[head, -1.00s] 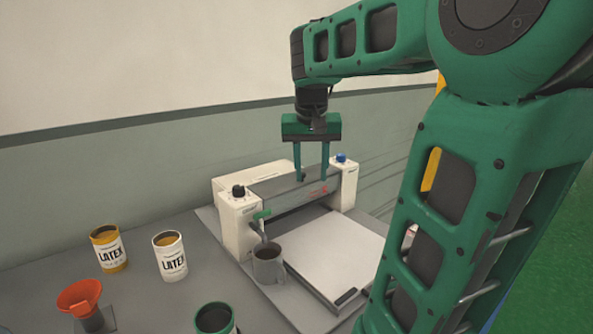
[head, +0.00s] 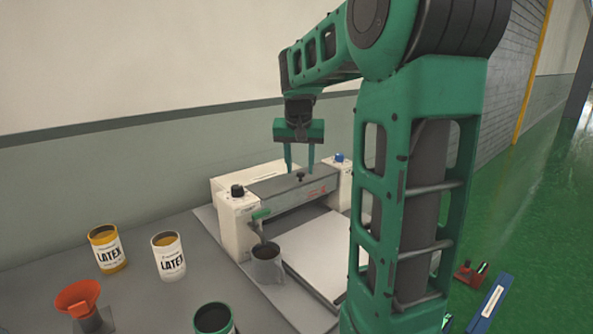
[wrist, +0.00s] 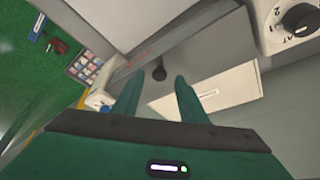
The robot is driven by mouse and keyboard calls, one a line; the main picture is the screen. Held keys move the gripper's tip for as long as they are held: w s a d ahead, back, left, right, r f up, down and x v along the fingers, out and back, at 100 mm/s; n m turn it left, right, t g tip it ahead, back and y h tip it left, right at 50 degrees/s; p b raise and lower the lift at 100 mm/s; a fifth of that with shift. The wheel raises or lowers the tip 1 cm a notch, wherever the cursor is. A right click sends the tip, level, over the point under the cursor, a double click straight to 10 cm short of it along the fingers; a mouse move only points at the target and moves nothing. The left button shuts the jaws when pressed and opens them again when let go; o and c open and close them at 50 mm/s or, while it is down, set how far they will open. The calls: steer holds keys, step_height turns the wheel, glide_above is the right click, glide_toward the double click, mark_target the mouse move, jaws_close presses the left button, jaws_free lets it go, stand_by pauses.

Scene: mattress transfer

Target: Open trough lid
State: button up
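The trough lid (head: 272,186) is a grey panel along the top of the white coating machine, lying shut. A small black knob (head: 300,177) stands up from it; the knob also shows in the wrist view (wrist: 159,73), just beyond the fingertips. My gripper (head: 300,168) is green, points down and is open and empty. Its two fingers are above and slightly behind the knob in the head view. In the wrist view the knob lies between the lines of my two fingers (wrist: 157,80). Whether a finger touches the lid cannot be told.
The machine (head: 236,225) has a black dial (head: 237,190) and a blue knob (head: 339,157). Two latex cans (head: 108,250) (head: 169,257), an orange funnel (head: 80,297) and a green can (head: 214,319) are on the table.

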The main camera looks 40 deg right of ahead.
steer(key=shift+x, duration=0.75)
steer(key=shift+c, duration=0.6)
jaws_close()
steer(key=shift+a, duration=0.2)
steer(key=shift+d, duration=0.15)
